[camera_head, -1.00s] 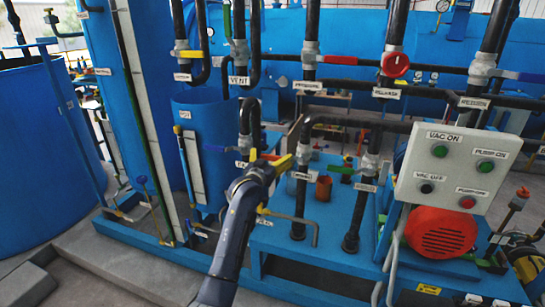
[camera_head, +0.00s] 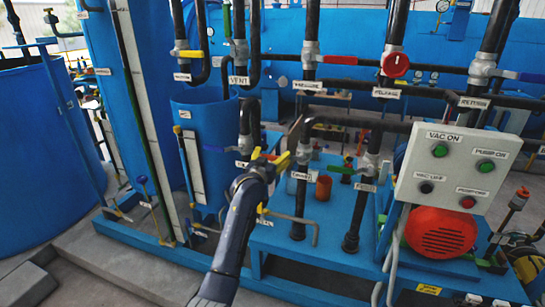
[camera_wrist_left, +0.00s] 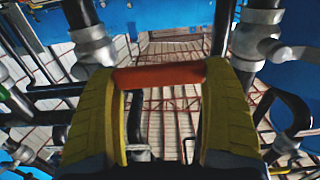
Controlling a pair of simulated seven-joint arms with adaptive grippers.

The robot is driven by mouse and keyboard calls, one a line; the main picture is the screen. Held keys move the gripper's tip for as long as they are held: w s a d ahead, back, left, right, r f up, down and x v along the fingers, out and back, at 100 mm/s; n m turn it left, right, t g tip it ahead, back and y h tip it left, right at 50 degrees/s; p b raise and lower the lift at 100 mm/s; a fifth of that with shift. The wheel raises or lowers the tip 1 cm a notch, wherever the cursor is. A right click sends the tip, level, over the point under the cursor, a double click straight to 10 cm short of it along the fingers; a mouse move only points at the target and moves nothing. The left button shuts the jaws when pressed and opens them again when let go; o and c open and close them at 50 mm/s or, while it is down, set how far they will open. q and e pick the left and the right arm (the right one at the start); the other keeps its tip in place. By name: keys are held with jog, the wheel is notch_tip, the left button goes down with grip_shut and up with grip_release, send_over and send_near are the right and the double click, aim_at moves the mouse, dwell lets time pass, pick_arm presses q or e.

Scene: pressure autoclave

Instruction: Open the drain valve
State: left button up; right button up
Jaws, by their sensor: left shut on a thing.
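My left gripper (camera_head: 271,157) reaches in from the bottom of the head view, with yellow fingers beside a grey valve body (camera_head: 303,156) on a black vertical pipe. My right gripper is not in view.
A grey control box (camera_head: 458,168) stands to the right, above a red motor cover (camera_head: 441,232). Black pipes with grey valves surround the gripper, including a red-knobbed valve (camera_head: 395,65). A blue tank (camera_head: 205,150) stands left. A bent grey pipe (camera_head: 295,220) crosses in front of the blue base.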

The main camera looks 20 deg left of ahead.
aim_at(277, 156)
pick_arm(q)
jog(key=c, duration=0.3)
jog(key=shift+d+r+m, duration=0.3)
jog(key=shift+r+m, duration=0.6)
jog(key=shift+m, duration=0.15)
jog(key=shift+d+r+m, duration=0.25)
jog(key=shift+r+m, duration=0.6)
jog(key=shift+m, duration=0.2)
jog(key=shift+c, duration=0.2)
jog(key=shift+s+d+r+m, duration=0.1)
jog(key=shift+d+r+m, duration=0.35)
jog(key=shift+r+m, duration=0.35)
jog(key=d+m, duration=0.1)
jog(key=r+m, duration=0.1)
jog(key=m, duration=0.1)
jog(key=shift+d+r, duration=0.3)
jog(key=shift+d, duration=0.05)
jog(key=shift+s+d+r+m, duration=0.1)
jog(key=shift+d+r+m, duration=0.3)
jog(key=shift+d+m, duration=1.05)
jog(key=shift+s+d+r+m, duration=0.1)
jog(key=shift+d+r+m, duration=0.25)
jog(key=shift+d+m, duration=1.05)
jog(key=shift+d+r+m, duration=0.4)
jog(key=shift+d+m, duration=0.65)
jog(key=shift+m, duration=0.7)
